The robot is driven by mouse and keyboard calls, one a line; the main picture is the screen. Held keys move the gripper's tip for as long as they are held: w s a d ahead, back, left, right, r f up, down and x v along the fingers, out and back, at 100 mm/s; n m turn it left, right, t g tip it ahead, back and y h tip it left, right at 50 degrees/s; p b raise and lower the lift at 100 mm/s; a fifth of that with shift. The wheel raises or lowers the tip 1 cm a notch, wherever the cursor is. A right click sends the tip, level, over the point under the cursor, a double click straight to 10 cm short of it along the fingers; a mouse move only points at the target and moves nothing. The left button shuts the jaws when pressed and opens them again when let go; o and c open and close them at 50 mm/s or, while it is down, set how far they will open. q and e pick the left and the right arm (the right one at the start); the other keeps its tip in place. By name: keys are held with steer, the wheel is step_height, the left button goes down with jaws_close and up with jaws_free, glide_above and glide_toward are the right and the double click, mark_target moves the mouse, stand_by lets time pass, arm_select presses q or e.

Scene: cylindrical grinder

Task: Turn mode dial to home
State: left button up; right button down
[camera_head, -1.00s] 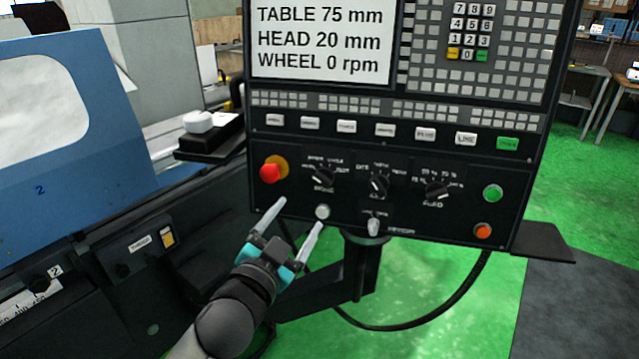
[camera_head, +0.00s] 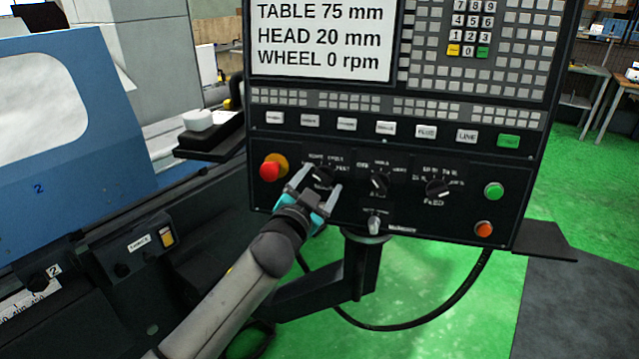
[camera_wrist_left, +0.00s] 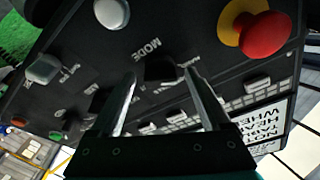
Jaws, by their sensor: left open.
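The mode dial (camera_head: 323,177) is a black knob on the control panel, right of the red emergency button, with labels around it. In the left wrist view the dial (camera_wrist_left: 160,68) sits under its MODE label, between my two fingertips. My left gripper (camera_head: 318,180) is open, its fingers reaching up to the panel on either side of the dial. Whether the fingers touch the dial I cannot tell. The dial's pointer is too blurred to read. My right gripper is not in view.
The red emergency button (camera_head: 271,168) is close left of my fingers. Two more dials, the middle one (camera_head: 379,184) and the feed dial (camera_head: 437,188), are to the right. A small toggle (camera_head: 374,225) is below. A row of lit keys runs above.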

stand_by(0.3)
arm_select(q)
jaws_close()
stand_by(0.5)
steer(key=m+p, duration=0.3)
steer(key=m, duration=0.1)
steer(key=shift+w+r+g+p, duration=0.1)
steer(key=shift+r+g+p, duration=0.1)
steer(key=shift+g+p, duration=0.15)
steer(key=m+p, duration=0.2)
steer(key=m, duration=0.1)
steer(key=shift+g+h, duration=0.35)
steer(key=shift+h, duration=0.05)
steer(key=shift+f+m+p, duration=0.1)
steer(key=shift+m+p, duration=0.7)
